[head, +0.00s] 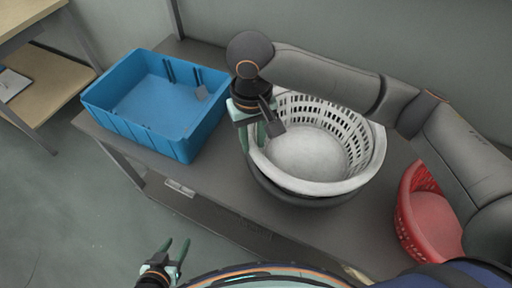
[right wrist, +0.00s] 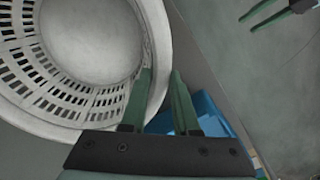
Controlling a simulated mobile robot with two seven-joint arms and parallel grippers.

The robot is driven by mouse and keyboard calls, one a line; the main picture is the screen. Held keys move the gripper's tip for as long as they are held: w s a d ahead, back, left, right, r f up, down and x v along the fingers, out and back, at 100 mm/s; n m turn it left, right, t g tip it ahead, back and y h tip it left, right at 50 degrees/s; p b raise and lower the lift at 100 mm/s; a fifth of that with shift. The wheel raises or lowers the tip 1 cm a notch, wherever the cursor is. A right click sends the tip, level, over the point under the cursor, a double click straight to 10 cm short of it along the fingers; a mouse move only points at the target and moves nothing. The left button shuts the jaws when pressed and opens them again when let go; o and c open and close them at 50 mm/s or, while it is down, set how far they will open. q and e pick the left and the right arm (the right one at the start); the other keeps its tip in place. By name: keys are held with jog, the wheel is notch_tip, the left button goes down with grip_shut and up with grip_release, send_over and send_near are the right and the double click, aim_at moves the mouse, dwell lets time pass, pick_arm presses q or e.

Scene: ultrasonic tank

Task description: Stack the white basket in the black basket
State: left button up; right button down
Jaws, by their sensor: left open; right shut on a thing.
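The white basket (head: 312,152) is round with slotted walls, and its rim is between the fingers of my right gripper (head: 258,132). The right wrist view shows the same white rim (right wrist: 158,95) between the fingers of the right gripper (right wrist: 160,85). The black basket (head: 300,198) shows only as a dark curved edge below the front of the white basket; the rest is hidden. The white basket is over the black one and looks nested in it, but I cannot tell whether it is fully seated. My left gripper (head: 176,252) is open and empty, in front of the table.
A blue crate (head: 185,150) stands on the grey table (head: 215,190) to the left, with a small grey item inside. A red basket (head: 405,205) is at the right, partly behind my right arm. A wooden shelf unit (head: 50,88) stands at far left.

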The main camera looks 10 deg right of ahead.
notch_tip(320, 180, down, 3)
jog(key=shift+f, duration=0.25)
jog(key=shift+f, duration=0.25)
jog(key=c, duration=0.7)
grip_release()
jog(key=shift+f, duration=0.1)
jog(key=shift+o, duration=0.2)
